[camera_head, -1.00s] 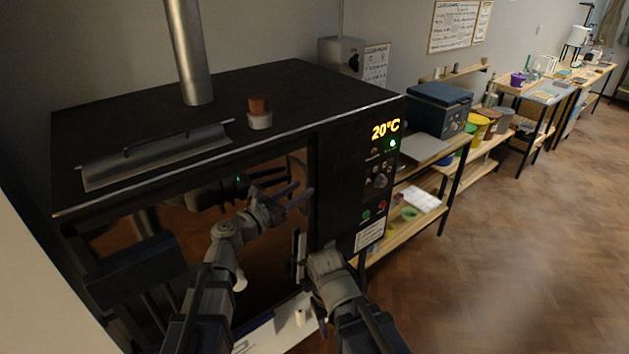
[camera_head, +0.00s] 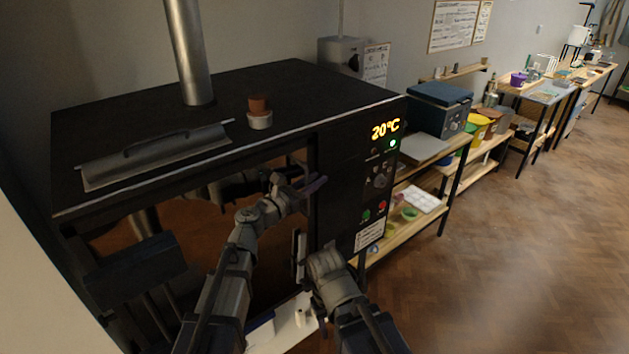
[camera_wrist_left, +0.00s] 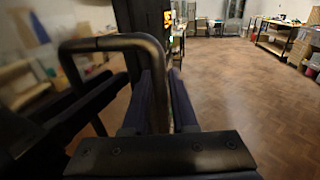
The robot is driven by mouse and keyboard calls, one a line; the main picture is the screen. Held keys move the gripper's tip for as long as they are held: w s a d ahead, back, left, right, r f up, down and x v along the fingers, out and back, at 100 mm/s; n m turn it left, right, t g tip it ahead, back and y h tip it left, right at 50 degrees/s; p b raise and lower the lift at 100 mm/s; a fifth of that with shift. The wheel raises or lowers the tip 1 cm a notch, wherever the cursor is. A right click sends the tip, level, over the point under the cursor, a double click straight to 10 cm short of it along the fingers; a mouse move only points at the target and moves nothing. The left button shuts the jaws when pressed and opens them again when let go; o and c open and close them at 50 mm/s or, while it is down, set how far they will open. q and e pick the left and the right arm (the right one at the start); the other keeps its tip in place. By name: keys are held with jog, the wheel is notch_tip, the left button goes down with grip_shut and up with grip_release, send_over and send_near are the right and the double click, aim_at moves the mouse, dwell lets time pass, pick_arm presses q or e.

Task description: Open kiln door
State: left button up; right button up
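The kiln (camera_head: 340,150) is a large black box filling the left of the head view, its panel reading 20°C. Its door (camera_head: 215,220) is a dark, shiny front below the top edge, with reflections in it and much of it behind my arms. My left gripper (camera_head: 310,185) is at the door's right side, near the panel. In the left wrist view, the dark bent bar of the door handle (camera_wrist_left: 110,43) runs down between the fingers of the left gripper (camera_wrist_left: 160,95), which lie close on both sides. My right gripper (camera_head: 305,300) is low beside the kiln front; its fingers are unclear.
A flue pipe (camera_head: 190,50) rises from the kiln top, where a small pot (camera_head: 258,105) stands. Wooden shelves (camera_head: 440,165) with bowls and buckets stand to the right. The wooden floor (camera_head: 520,250) at the right is open.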

pick_arm(q)
grip_shut()
dwell(1.0)
